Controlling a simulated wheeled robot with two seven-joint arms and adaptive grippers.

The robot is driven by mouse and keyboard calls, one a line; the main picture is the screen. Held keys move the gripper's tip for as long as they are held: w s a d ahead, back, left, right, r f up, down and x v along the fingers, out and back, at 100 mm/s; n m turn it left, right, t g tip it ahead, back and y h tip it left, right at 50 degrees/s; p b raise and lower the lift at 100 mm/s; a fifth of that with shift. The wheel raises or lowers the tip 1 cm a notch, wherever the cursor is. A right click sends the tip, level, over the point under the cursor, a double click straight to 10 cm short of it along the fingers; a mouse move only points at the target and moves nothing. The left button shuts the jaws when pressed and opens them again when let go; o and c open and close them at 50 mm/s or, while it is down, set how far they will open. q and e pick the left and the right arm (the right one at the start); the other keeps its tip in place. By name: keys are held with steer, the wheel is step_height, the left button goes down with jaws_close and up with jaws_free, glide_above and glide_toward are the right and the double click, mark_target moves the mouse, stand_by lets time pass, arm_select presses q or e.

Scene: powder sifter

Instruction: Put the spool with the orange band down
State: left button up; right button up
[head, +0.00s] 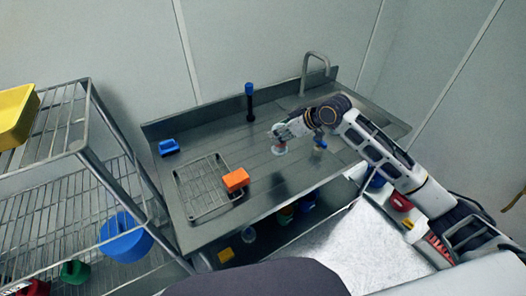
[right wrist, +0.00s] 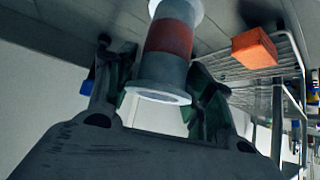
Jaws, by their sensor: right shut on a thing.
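The spool with the orange band (right wrist: 170,42) is between the fingers of my right gripper (right wrist: 158,80) in the right wrist view. It has pale grey-white flanges and a reddish-orange band around its middle. In the head view my right gripper (head: 284,132) is over the steel counter, and the spool (head: 279,150) shows just below its fingers. The spool looks about upright, at or close to the counter top; I cannot tell if it touches. My left gripper is not in view.
A small item (head: 320,143) stands right of the spool on the counter (head: 230,140). A wire rack (head: 200,192) with an orange block (head: 235,179) lies to the left. A blue block (head: 169,147), a dark blue-topped cylinder (head: 250,103) and a faucet (head: 317,57) are farther back.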

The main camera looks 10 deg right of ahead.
mark_target(285, 148)
steer(key=shift+f, duration=2.6)
steer(key=shift+f, duration=0.1)
steer(key=shift+f+p, duration=0.45)
steer(key=shift+f, duration=1.35)
steer(key=shift+f, duration=0.1)
steer(key=o, duration=1.2)
steer(key=shift+c, duration=0.2)
steer(key=shift+s+d, duration=0.1)
steer(key=shift+d, duration=0.05)
steer(key=b+v, duration=0.1)
steer(key=v, duration=1.1)
